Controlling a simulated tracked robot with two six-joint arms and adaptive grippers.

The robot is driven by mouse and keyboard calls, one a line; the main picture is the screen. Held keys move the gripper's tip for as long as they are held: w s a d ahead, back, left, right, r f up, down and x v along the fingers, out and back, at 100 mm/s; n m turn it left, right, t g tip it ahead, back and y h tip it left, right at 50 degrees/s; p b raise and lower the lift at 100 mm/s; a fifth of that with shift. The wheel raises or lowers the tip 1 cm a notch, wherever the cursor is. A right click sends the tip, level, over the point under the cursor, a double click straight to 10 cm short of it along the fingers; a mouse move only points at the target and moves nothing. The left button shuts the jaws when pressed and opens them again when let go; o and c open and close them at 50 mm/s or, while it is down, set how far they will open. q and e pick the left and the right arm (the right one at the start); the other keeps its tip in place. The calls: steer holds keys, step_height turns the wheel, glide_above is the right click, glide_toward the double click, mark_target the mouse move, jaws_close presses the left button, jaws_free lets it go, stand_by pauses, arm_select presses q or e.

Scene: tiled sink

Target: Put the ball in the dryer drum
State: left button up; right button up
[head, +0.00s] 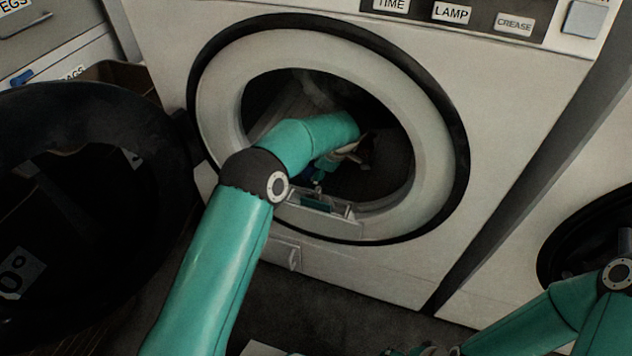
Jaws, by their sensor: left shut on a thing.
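The dryer drum (385,180) is dark inside its round, pale opening ring. My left arm reaches through this opening, and my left gripper (358,152) is inside the drum, mostly hidden by its own wrist. It is shut on the ball (367,149), which shows only as a small dark reddish patch by the fingers. I cannot tell whether the ball touches the drum wall. My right gripper (425,350) is cut off at the bottom edge, outside the dryer, and its fingers cannot be made out.
The dryer's round black door (85,200) stands open on the left. A lint-filter slot (318,203) sits at the opening's lower lip. A second machine (590,240) stands to the right. Drawers (45,35) are at the upper left. Dark floor lies in front.

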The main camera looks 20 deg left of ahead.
arm_select(q)
step_height(320, 180, down, 3)
steer(key=shift+f+b, duration=0.15)
steer(key=shift+b, duration=0.3)
steer(key=o, duration=0.9)
steer(key=p+v, duration=0.3)
steer(key=v, duration=0.4)
steer(key=shift+d+r, duration=0.1)
steer(key=shift+r, duration=0.25)
